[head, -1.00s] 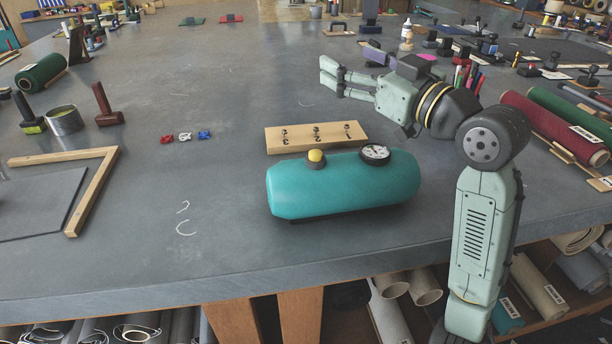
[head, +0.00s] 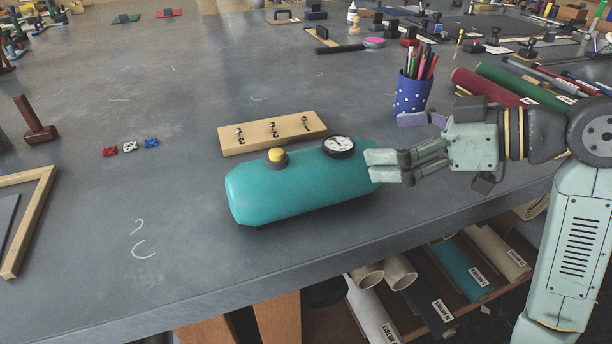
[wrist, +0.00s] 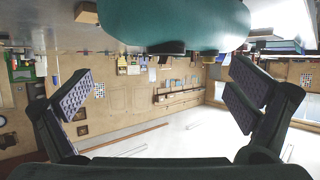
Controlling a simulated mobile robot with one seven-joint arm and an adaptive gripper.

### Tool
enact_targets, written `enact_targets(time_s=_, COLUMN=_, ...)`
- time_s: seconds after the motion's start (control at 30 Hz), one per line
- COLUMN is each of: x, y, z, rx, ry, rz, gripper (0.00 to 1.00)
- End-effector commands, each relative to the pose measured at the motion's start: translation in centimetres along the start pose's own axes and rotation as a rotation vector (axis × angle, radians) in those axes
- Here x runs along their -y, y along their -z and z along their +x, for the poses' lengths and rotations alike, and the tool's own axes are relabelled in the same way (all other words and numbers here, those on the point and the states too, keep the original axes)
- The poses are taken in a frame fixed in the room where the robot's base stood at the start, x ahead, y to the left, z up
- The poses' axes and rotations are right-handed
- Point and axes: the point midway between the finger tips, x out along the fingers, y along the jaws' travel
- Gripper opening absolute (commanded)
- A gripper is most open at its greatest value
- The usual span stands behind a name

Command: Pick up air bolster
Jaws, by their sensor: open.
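The air bolster (head: 300,190) is a teal rounded cylinder lying on the grey bench, with a yellow knob and a round dial gauge on top. In the wrist view its teal body (wrist: 175,20) fills the top edge, beyond and above my spread fingers. My gripper (head: 384,166) is at the bolster's right end, with its fingertips overlapping that end in the head view; I cannot tell whether they touch it. In the wrist view my gripper (wrist: 165,100) has its two fingers wide apart with nothing between them.
A wooden board with numbered hooks (head: 272,132) lies just behind the bolster. A blue dotted pen cup (head: 412,95) stands behind my gripper. Rolls (head: 500,92) lie at the right. Small red, white and blue pieces (head: 130,147) lie left. The bench's front edge is close.

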Motion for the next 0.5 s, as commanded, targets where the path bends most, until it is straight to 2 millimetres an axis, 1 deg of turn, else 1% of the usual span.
enact_targets(time_s=0.17, x=0.1, y=0.1, z=1.3, rx=0.000, ry=0.001, rz=0.000, gripper=1.00)
enact_targets(time_s=0.4, x=0.2, y=-0.1, z=4.8, rx=0.000, ry=0.000, rz=0.002, gripper=1.00)
enact_targets(time_s=0.5, x=0.3, y=-0.1, z=5.7, rx=-0.002, ry=0.000, rz=0.001, gripper=1.00)
